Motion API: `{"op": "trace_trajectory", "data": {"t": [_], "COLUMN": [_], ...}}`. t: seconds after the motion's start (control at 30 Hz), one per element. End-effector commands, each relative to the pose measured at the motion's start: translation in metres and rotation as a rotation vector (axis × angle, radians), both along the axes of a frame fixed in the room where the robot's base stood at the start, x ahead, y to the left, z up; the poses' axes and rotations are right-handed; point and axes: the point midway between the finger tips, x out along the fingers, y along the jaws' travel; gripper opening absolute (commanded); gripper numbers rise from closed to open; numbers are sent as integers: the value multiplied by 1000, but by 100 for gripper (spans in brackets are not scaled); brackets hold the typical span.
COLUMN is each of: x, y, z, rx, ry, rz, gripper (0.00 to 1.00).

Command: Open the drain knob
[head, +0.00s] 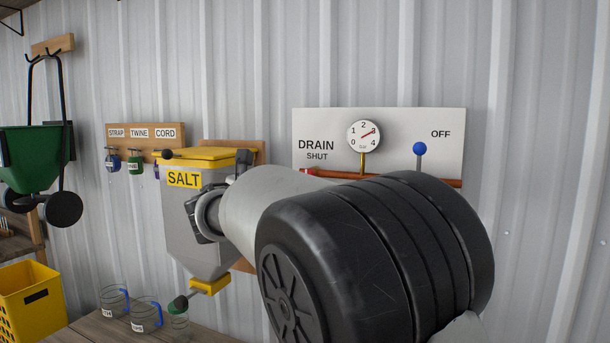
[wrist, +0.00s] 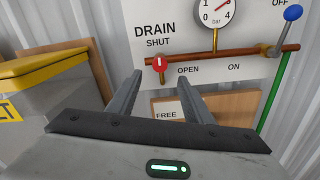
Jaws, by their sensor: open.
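The red drain knob (wrist: 159,64) sits on the copper pipe under the words DRAIN and SHUT, with the word OPEN to its lower right. A pale mark on its face stands about upright, towards SHUT. In the head view only a bit of red (head: 308,171) at the pipe's left end shows, above my arm. My gripper (wrist: 161,82) is open and empty. In the wrist view its two fingers point at the board, with the knob ahead between their tips. I see no contact. In the head view my arm hides most of the gripper and the lower board.
A gauge (head: 363,135) with its needle near 3 and a blue-knobbed lever (head: 420,149) beside OFF are on the white board (head: 310,120). A grey SALT bin (head: 190,225) with a yellow lid stands close to my arm's left. Glass jugs (head: 146,316) stand below.

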Motion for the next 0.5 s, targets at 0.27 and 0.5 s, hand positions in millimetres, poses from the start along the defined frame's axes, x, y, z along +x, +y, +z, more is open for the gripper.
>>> {"op": "trace_trajectory", "data": {"t": [0.27, 0.5], "x": [56, 82], "y": [-24, -34], "z": [2, 1], "rx": [0, 1], "ry": [0, 0], "rz": [-4, -1], "gripper": [46, 46]}}
